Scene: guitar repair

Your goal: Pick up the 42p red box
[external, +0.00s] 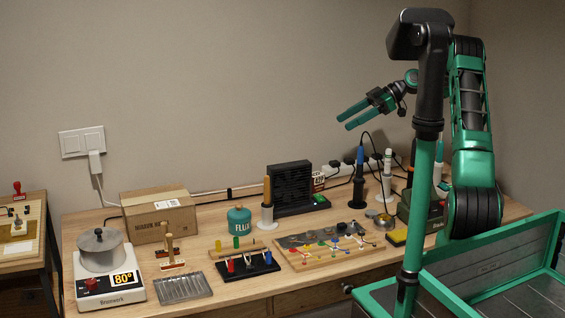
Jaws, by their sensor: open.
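My gripper (343,122) is open and empty. It is high above the bench, against the wall, with its two green fingers pointing left and down.
The black vented unit (290,186) stands left of the box. A blue-handled iron in a stand (361,183) and cables are to its right.

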